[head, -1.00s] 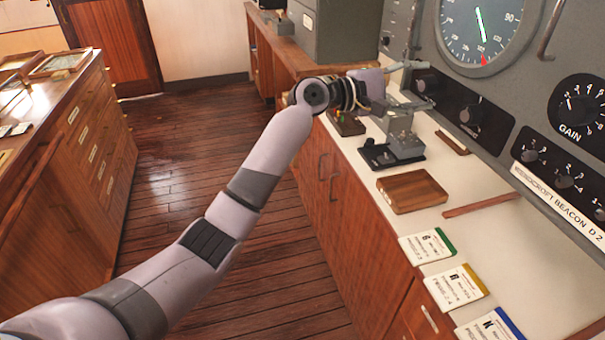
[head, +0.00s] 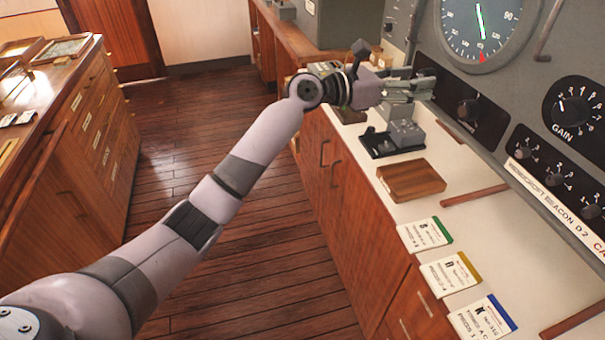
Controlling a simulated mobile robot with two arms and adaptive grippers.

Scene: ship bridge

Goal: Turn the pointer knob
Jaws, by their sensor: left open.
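A black panel under the round dial carries a knob (head: 467,110) in plain view. The panel's left end, behind my left gripper's fingertips, is partly hidden. My left gripper (head: 428,83) is open, with its fingers pointing right at that left end. I cannot tell whether the fingers touch anything there. A large GAIN knob (head: 575,107) with a scale sits farther right. Several small knobs (head: 562,170) are on a lower black panel. Which knob is the pointer knob is not clear from the view. My right gripper is not in view.
A grey telegraph key (head: 405,132) on a black base stands on the counter below my gripper. A wooden block (head: 411,180), a wooden strip (head: 474,195) and cards (head: 449,273) lie nearer. A metal handle (head: 544,35) sticks out right of the dial (head: 480,25).

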